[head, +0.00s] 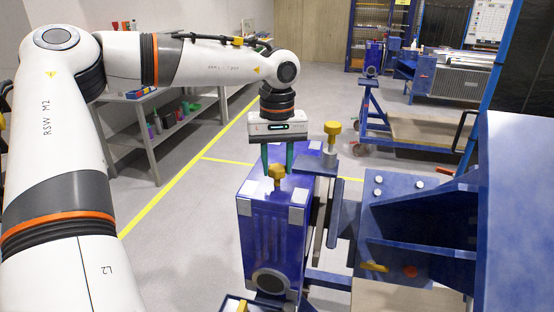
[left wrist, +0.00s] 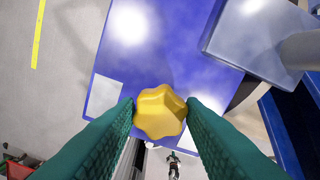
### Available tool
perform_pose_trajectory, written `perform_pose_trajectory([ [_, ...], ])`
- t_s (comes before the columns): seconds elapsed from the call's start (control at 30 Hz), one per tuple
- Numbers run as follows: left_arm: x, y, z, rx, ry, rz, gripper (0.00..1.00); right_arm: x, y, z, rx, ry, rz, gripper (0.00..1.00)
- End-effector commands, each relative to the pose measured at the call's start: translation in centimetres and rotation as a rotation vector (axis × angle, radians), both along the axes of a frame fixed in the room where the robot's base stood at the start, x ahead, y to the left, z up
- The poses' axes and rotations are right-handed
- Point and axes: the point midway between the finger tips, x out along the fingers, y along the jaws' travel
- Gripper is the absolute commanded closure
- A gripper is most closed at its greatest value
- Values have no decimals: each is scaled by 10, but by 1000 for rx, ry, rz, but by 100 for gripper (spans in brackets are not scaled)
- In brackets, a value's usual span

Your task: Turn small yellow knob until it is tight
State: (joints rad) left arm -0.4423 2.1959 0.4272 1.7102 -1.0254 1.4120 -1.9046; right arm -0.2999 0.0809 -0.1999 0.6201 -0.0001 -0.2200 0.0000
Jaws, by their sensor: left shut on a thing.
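The small yellow knob (head: 277,173) sits on top of a blue box-shaped part (head: 262,222) of the jig. In the left wrist view the knob (left wrist: 160,111) has a lobed, star-like rim and lies between the green fingers. My left gripper (head: 278,172) points straight down from above, with its two fingers shut on the knob from both sides. The lower part of the knob and its stem are hidden from the wrist camera. My right gripper is in neither view.
A second, taller yellow knob (head: 333,130) stands on a blue plate just right of my left gripper. A large blue jig frame (head: 430,205) fills the right side. A grey shelf (head: 150,120) stands behind my left arm. Open floor lies left of the blue box.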

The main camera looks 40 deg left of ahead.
Motion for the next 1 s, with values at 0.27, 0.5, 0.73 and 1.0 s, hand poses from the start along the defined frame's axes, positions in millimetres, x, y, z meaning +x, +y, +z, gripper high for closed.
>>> perform_pose_trajectory([
  [0.27,1,0,3,1,-8,-264,87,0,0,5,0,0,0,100],
  [0.5,1,0,3,2,-8,-491,87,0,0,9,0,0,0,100],
  [0.73,1,0,3,4,-6,-705,87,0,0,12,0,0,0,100],
  [1.0,1,0,3,4,-7,-912,87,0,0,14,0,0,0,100],
])
